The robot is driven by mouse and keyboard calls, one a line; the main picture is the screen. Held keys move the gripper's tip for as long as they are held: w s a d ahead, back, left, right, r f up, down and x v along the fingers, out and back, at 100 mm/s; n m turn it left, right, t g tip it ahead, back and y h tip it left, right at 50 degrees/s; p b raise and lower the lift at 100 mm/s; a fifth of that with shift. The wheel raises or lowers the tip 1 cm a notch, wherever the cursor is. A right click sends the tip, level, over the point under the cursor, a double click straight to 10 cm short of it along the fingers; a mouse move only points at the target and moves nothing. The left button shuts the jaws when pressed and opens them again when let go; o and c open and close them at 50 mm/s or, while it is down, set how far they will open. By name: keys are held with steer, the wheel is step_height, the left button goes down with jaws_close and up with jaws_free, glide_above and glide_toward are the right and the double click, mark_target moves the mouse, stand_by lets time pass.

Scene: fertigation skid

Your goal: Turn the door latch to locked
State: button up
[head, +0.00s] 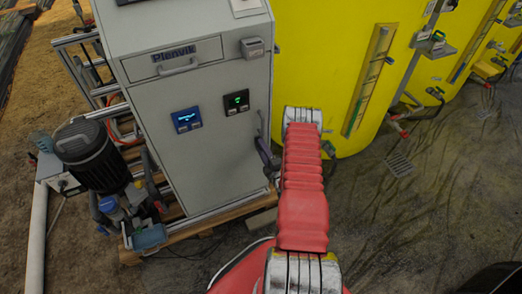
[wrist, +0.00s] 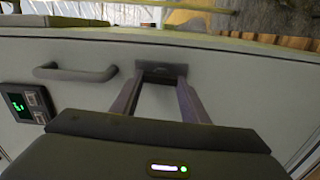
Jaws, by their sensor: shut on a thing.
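The door latch (wrist: 162,69) is a small dark piece on the pale grey cabinet door (head: 213,155). In the wrist view it sits between the tips of my gripper (wrist: 160,82), which is shut on it. In the head view my gripper (head: 270,164) reaches the door's right edge, and the latch cannot be made out there. The fingers cover part of the latch, so its exact angle is hard to tell.
A dark bar handle (wrist: 76,73) stands out from the door beside the latch; a lit green display (head: 236,102) is farther left. A large yellow tank (head: 345,60) stands to the right. A pump (head: 90,155) is left of the cabinet. Wet floor (head: 440,200) lies open at right.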

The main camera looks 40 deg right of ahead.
steer(key=shift+a+f+n, duration=0.25)
steer(key=shift+a+n, duration=0.1)
steer(key=shift+n, duration=0.15)
steer(key=o, duration=1.1)
steer(key=shift+d+r, duration=0.1)
steer(key=shift+d, duration=0.1)
steer(key=shift+c, duration=0.2)
steer(key=shift+s, duration=0.1)
steer(key=v, duration=1.3)
steer(key=shift+s+a, duration=0.15)
steer(key=shift+s, duration=0.1)
